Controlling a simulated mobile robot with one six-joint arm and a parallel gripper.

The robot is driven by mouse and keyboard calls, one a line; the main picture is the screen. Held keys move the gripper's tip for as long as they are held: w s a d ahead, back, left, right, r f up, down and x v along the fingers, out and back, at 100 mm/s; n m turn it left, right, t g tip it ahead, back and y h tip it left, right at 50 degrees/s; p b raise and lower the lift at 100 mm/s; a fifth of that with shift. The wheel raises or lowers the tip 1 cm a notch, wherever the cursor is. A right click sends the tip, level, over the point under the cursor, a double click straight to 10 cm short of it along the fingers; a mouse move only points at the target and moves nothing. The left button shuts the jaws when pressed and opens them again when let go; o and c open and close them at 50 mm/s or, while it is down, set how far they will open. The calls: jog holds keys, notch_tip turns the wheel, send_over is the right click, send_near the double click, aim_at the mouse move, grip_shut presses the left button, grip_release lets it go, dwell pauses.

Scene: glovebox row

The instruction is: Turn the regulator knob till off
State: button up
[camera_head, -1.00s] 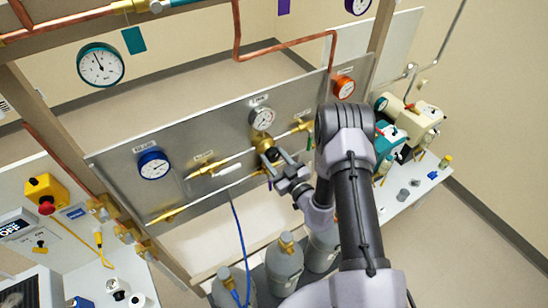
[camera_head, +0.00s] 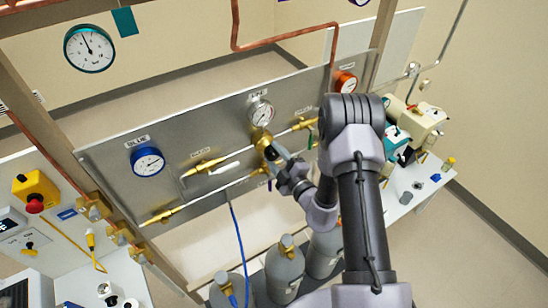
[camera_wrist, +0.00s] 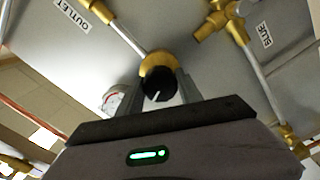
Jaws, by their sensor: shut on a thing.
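The regulator knob (camera_wrist: 158,84) is black with a white pointer line and sits on a brass regulator body (camera_wrist: 158,62) in the wrist view. My gripper (camera_wrist: 158,92) has a finger on each side of the knob and is shut on it. In the head view my gripper (camera_head: 276,160) reaches the panel just below the brass regulator (camera_head: 262,138). A white-faced gauge (camera_head: 261,113) stands above the regulator. The knob is mostly hidden by my gripper in the head view. The knob's off mark cannot be made out.
A blue-rimmed gauge (camera_head: 147,161) is on the metal panel (camera_head: 110,160) to the left, and an orange-rimmed gauge (camera_head: 344,82) to the right. Brass valves and pipes run beside the regulator. Grey cylinders (camera_head: 285,266) stand below the panel, with a blue hose (camera_head: 238,240).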

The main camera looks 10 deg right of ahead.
jog(key=n+b, duration=0.2)
jog(key=n, duration=0.3)
jog(key=shift+f+n+b, duration=0.1)
jog(key=shift+n+b, duration=0.2)
jog(key=n+b, duration=0.3)
jog(key=n, duration=0.3)
jog(key=shift+b, duration=0.3)
jog(key=n+b, duration=0.3)
jog(key=n, duration=0.2)
jog(key=shift+n+b, duration=0.3)
jog(key=shift+n, duration=0.1)
jog(key=shift+n+b, duration=1.85)
jog(key=shift+n, duration=0.75)
jog(key=o, duration=1.4)
jog(key=shift+c, duration=0.2)
